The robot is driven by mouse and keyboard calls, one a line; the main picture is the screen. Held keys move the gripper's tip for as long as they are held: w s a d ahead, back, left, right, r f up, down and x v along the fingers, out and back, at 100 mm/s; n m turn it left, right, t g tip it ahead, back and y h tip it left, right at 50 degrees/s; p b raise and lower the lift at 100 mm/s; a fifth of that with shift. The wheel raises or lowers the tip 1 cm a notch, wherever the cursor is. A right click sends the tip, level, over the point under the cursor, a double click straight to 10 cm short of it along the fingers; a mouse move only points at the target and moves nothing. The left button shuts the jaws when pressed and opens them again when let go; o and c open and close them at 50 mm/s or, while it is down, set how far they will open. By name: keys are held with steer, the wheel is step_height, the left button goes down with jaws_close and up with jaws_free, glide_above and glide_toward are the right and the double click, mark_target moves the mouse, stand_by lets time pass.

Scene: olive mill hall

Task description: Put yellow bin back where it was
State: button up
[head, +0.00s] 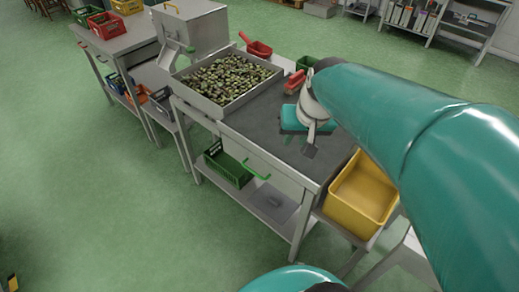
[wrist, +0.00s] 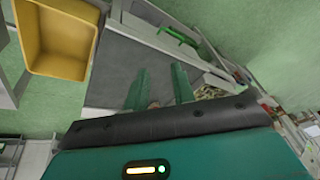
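The yellow bin (head: 362,195) is empty and upright at the right end of the grey-topped steel table (head: 262,128), a little below the tabletop, on what looks like a side shelf. It also shows in the upper left of the wrist view (wrist: 57,42). My gripper (head: 310,143) is over the right part of the tabletop, to the left of the bin and apart from it. In the wrist view its two green fingers (wrist: 160,82) stand apart with nothing clearly held between them. My arm hides part of the table's far right side.
A tray of olives (head: 228,80) stands on the table's left part, with a red scoop (head: 257,49) behind it and a red brush (head: 294,82) nearby. A green crate (head: 228,166) is on the lower shelf. Another table with crates (head: 104,25) stands back left. Green floor at left is clear.

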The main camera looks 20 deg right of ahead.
steer(key=s+a+r+n+t, duration=0.1)
steer(key=s+a+r+n, duration=0.2)
steer(key=s+a, duration=0.4)
steer(key=a, duration=0.3)
steer(key=shift+s+a+n+t, duration=0.3)
